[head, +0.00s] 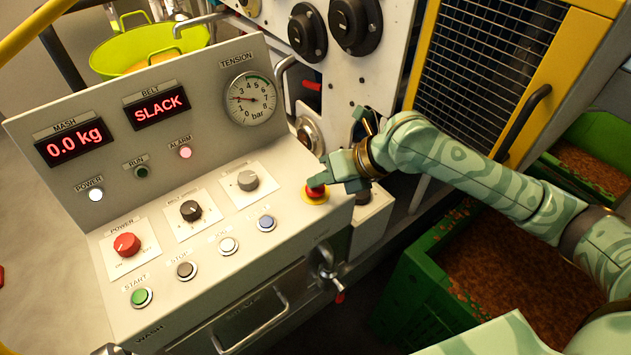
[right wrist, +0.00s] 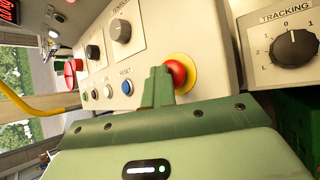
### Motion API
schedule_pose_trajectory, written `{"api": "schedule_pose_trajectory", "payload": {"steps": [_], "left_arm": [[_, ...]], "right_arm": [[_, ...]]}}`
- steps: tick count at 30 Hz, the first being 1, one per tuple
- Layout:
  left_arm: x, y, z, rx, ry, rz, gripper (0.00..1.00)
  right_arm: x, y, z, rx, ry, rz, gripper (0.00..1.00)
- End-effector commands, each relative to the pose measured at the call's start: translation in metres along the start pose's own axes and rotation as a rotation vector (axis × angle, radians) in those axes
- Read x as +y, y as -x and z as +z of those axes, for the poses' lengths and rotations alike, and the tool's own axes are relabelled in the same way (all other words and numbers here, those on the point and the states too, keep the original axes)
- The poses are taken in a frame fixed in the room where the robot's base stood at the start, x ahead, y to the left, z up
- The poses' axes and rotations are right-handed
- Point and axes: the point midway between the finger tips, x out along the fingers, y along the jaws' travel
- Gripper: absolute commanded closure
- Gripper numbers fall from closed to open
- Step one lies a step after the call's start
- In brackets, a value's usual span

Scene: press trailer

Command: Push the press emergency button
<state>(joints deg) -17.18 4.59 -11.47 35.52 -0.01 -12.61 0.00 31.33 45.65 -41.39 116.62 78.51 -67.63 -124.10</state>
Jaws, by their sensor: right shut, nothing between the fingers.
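The emergency button (head: 316,192) is a red mushroom head on a yellow ring at the right end of the press control panel (head: 185,255). My right gripper (head: 322,178) reaches in from the right with its green fingers shut and empty. Its fingertips are right at the button and hide part of its top. In the right wrist view the fingers (right wrist: 158,86) overlap the left side of the red button (right wrist: 178,72). I cannot tell whether they touch it or whether the button is pressed down. My left gripper is not in view.
A tracking knob (right wrist: 295,49) is on a nearby face. The belt display (head: 160,107) reads SLACK. A green crate (head: 415,295) stands below my right arm.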

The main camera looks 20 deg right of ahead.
Motion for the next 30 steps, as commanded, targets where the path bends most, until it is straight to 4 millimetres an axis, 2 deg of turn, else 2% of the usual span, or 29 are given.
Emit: {"api": "schedule_pose_trajectory", "payload": {"steps": [1,18,30], "left_arm": [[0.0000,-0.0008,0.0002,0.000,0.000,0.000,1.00],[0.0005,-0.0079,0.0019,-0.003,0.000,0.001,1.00],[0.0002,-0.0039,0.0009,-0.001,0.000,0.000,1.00]], "right_arm": [[-0.0046,-0.0041,-0.0076,0.019,-0.003,-0.010,1.00],[-0.0124,-0.0123,-0.0137,0.019,-0.003,-0.012,1.00],[-0.0118,-0.0099,-0.0120,0.019,-0.002,-0.015,1.00]]}}
